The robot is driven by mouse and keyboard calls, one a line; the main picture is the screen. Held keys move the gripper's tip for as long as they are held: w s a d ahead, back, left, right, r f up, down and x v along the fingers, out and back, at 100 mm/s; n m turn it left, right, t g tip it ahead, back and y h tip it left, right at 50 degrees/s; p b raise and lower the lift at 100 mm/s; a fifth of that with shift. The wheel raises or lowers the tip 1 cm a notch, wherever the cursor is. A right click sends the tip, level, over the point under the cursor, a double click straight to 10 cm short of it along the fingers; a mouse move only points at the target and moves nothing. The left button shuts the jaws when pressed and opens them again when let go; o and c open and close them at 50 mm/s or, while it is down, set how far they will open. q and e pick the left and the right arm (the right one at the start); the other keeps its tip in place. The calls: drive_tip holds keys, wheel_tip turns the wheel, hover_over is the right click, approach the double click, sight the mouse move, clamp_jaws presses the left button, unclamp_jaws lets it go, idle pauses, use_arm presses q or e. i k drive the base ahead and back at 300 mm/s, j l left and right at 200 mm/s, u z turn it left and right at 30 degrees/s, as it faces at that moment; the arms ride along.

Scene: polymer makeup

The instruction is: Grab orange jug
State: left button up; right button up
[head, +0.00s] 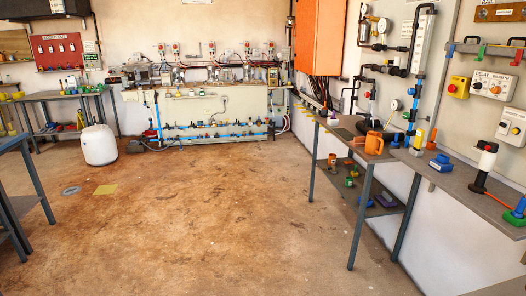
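The orange jug (374,143) stands upright on the grey bench (346,127) along the right wall. Its handle shows on the side. It sits near the front edge of the bench, with small items behind and to its right. Neither my left nor my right gripper shows in the head view.
A second bench surface (452,181) runs on toward the right foreground, with a blue item (441,163) on it. A lower shelf (366,190) holds small parts. A white drum (99,145) stands on the left. The middle floor (215,215) is open.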

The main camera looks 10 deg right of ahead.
sight(374, 140)
drive_tip(key=i+z, duration=0.15)
drive_tip(key=i, duration=0.75)
drive_tip(key=i+j+z, duration=0.1)
drive_tip(key=i, duration=0.8)
